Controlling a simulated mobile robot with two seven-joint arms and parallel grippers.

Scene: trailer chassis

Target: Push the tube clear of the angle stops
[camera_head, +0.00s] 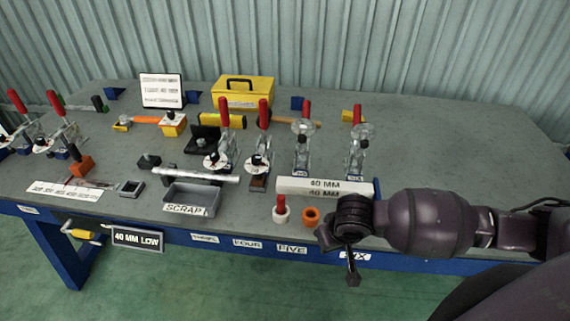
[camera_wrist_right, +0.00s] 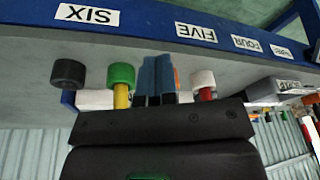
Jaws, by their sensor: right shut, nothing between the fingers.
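A silver tube (camera_head: 200,175) lies roughly level across the table, behind the grey scrap tray. Its right end is near the foot of a red-handled toggle clamp (camera_head: 222,150). A black block (camera_head: 149,161) stands by its left end, and a black angle-shaped piece (camera_head: 204,138) stands behind it; I cannot tell whether these are the angle stops. My right gripper (camera_head: 352,275) is at the table's front edge, well to the right of the tube. In the right wrist view its blue-grey fingers (camera_wrist_right: 156,80) are together and empty. My left gripper is not in view.
The scrap tray (camera_head: 190,198) stands in front of the tube. A white 40 MM block (camera_head: 325,187), a red-and-white piece (camera_head: 281,209) and an orange ring (camera_head: 311,216) are near my right gripper. Several clamps stand behind. A yellow box (camera_head: 245,93) is at the back.

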